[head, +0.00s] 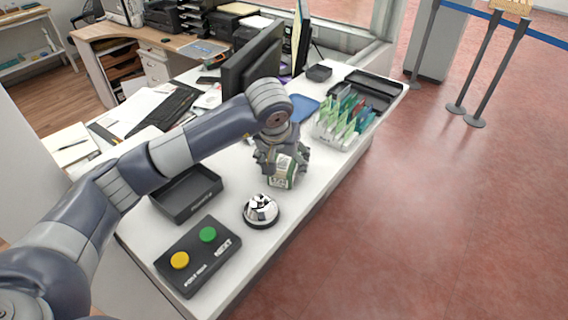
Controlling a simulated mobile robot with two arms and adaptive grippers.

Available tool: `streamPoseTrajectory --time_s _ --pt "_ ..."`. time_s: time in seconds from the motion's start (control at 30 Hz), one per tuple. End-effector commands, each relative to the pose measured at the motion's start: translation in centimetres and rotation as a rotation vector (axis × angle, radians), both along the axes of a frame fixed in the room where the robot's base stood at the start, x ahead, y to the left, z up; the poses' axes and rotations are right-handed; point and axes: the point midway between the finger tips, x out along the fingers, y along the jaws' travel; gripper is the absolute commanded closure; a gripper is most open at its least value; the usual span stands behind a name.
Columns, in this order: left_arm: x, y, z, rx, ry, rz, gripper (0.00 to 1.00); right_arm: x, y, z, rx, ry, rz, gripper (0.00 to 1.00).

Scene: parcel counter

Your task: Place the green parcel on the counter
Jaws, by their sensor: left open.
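The green parcel (283,179) has a pale printed label and sits at the white counter (318,165), behind the silver bell. My left gripper (280,162) reaches down over it from above, with its fingers open around the parcel's upper part. The fingers hide part of the parcel. It looks upright and appears to rest on the counter, though its lower edge is small in the picture. My right gripper is not in view.
A silver bell (261,208), a black button box (198,257) and an empty black tray (186,195) stand nearer on the counter. Behind the parcel are a card holder (343,130), a blue tray (301,107) and a monitor (252,62). Open floor lies right.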

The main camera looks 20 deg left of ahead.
Motion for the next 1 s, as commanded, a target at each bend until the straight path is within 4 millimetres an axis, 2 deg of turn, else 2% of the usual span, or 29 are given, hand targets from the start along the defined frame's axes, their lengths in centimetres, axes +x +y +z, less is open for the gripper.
streamPoseTrajectory --time_s 0.2,0.43,0.6,1.0 --pt "-1.8 -0.1 4.5 0.001 -0.007 -0.002 0.30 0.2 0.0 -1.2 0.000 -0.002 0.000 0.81" --pt "-3.4 -0.1 8.1 0.001 -0.003 -0.001 0.30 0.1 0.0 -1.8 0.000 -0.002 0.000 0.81" --pt "-3.9 -0.1 9.1 0.001 0.000 0.000 0.30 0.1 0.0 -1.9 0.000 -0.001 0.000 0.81" --pt "-3.9 -0.1 9.2 0.001 0.000 0.000 0.30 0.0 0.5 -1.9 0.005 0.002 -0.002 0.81"
